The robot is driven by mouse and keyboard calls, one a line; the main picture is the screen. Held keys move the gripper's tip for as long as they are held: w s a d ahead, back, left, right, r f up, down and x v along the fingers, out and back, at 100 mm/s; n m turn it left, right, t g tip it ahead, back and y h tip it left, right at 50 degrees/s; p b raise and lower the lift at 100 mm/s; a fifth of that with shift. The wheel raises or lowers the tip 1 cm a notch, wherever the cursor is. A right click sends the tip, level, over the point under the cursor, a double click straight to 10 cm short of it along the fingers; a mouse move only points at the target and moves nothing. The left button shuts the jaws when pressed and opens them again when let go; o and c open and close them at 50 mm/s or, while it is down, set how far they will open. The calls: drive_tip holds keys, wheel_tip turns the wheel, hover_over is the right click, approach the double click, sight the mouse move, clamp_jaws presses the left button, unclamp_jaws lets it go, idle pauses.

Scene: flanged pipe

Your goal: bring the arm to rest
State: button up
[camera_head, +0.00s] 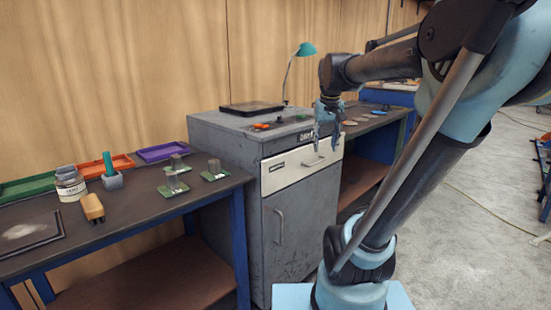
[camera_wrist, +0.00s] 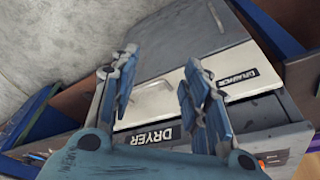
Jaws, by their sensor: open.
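My gripper (camera_head: 328,138) hangs at the end of my raised arm, in front of the grey dryer cabinet (camera_head: 290,230) near its top right edge. In the wrist view my gripper (camera_wrist: 158,66) has its two blue fingers well apart with nothing between them. Beyond the fingers are the cabinet's cream drawer front (camera_wrist: 170,97), with a handle, and its DRYER label (camera_wrist: 152,135).
A teal lamp (camera_head: 305,50) stands behind the cabinet. Another bench (camera_head: 375,122) is at right. Open floor (camera_head: 480,220) lies farther right.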

drive_tip(key=s+d+f, duration=0.2)
drive_tip(key=s+f, duration=1.7)
drive_tip(key=f, duration=0.1)
drive_tip(key=shift+s+f+g, duration=0.35)
drive_tip(key=shift+f+g, duration=0.05)
drive_tip(key=shift+w+f, duration=0.2)
drive_tip(key=shift+w, duration=0.3)
